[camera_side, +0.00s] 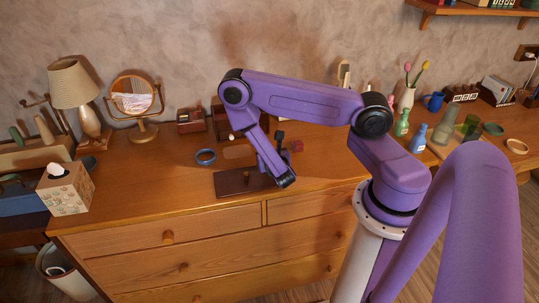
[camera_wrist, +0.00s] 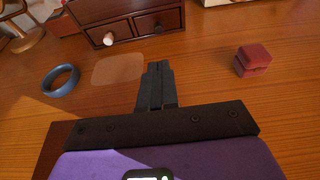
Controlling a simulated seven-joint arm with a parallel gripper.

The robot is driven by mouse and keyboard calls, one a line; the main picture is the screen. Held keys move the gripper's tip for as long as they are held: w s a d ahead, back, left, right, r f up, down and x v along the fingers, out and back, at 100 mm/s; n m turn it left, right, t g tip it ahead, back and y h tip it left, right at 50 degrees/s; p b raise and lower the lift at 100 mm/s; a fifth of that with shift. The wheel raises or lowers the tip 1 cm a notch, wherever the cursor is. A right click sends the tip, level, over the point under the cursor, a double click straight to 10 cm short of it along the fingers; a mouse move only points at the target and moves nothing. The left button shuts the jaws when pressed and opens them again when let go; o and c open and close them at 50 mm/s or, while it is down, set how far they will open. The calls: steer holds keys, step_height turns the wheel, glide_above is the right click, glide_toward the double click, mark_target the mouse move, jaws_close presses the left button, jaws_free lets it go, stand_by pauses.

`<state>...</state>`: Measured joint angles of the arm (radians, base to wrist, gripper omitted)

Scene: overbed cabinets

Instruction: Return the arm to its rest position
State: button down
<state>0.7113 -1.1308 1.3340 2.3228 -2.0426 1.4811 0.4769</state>
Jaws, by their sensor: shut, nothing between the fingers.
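My gripper (camera_wrist: 157,84) shows in the wrist view with its two dark fingers together and nothing between them. In the side view, the end of my purple arm hangs low over the wooden dresser top, above a dark brown board (camera_side: 240,182) near the front edge. My gripper's fingers (camera_side: 280,138) are small there and partly hidden by the arm. A blue ring (camera_wrist: 61,80) lies to the left of the fingers, and a small red box (camera_wrist: 252,60) stands to the right. The fingers appear apart from both.
A small dark drawer cabinet (camera_wrist: 125,22) stands just beyond the fingers. A round mirror (camera_side: 135,97), a lamp (camera_side: 75,85) and a tissue box (camera_side: 66,190) are at the left. Bottles (camera_side: 402,122) and a vase (camera_side: 406,97) stand at the right.

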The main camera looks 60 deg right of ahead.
steer(key=v, duration=0.3)
steer(key=shift+r, duration=0.1)
steer(key=shift+s+a+r, duration=0.15)
steer(key=shift+a, duration=0.05)
steer(key=s+a+r+m+g+h, duration=0.1)
steer(key=s+r+m+g, duration=0.15)
steer(key=r+m, duration=0.3)
steer(key=s+a+r+m+g+h, duration=0.2)
steer(key=r+m+g, duration=0.15)
steer(key=r, duration=0.35)
steer(key=s+a+r+m+g+y, duration=0.2)
steer(key=s+a+r+y, duration=0.2)
steer(key=s+a+y, duration=0.2)
steer(key=s+a+r+m+g+y, duration=0.2)
steer(key=s+a+y, duration=0.5)
steer(key=s, duration=0.4)
steer(key=shift+a+r+m+y, duration=0.3)
steer(key=shift+a+r+m, duration=0.5)
steer(key=shift+r, duration=0.1)
